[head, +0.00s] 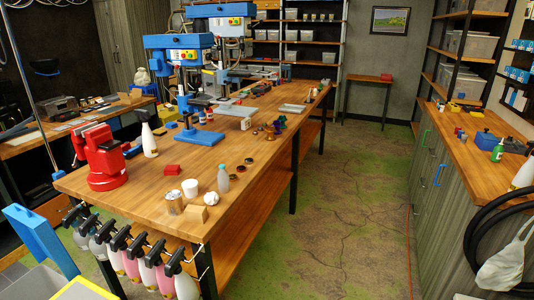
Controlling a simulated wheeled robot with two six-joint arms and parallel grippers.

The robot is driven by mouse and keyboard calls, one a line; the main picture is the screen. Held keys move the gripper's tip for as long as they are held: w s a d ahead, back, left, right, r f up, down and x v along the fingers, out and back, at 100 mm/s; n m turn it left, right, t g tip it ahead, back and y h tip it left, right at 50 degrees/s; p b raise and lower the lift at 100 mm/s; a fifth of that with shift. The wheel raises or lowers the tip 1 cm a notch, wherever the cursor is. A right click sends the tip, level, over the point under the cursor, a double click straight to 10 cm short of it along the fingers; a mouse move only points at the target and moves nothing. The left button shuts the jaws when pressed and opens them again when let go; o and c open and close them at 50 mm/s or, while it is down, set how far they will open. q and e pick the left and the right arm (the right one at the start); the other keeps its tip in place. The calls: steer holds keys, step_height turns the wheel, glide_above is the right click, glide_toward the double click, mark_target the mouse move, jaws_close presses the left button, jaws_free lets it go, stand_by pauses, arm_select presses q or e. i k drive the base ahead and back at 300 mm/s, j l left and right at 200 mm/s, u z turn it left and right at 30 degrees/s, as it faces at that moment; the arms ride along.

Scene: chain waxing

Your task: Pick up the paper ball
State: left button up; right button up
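A small white crumpled ball, which looks like the paper ball (211,198), lies on the near end of the long wooden workbench (140,197). It is close to the bench's near right edge. Neither of my grippers shows in the head view.
A red vise (103,160) stands at the bench's left corner, with blue drill presses (185,50) further back. Several spray bottles (130,262) hang along the near edge. A red box (172,169) lies behind the cup. The green floor (345,200) right of the bench is clear.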

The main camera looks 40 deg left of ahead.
mark_target(212, 199)
steer(key=i+u, duration=0.45)
steer(key=i+l+u, duration=0.1)
steer(key=i+u, duration=0.3)
steer(key=i+l+u, duration=0.2)
steer(key=u, duration=0.25)
steer(key=i+l+u, duration=0.45)
steer(key=k+j, duration=0.05)
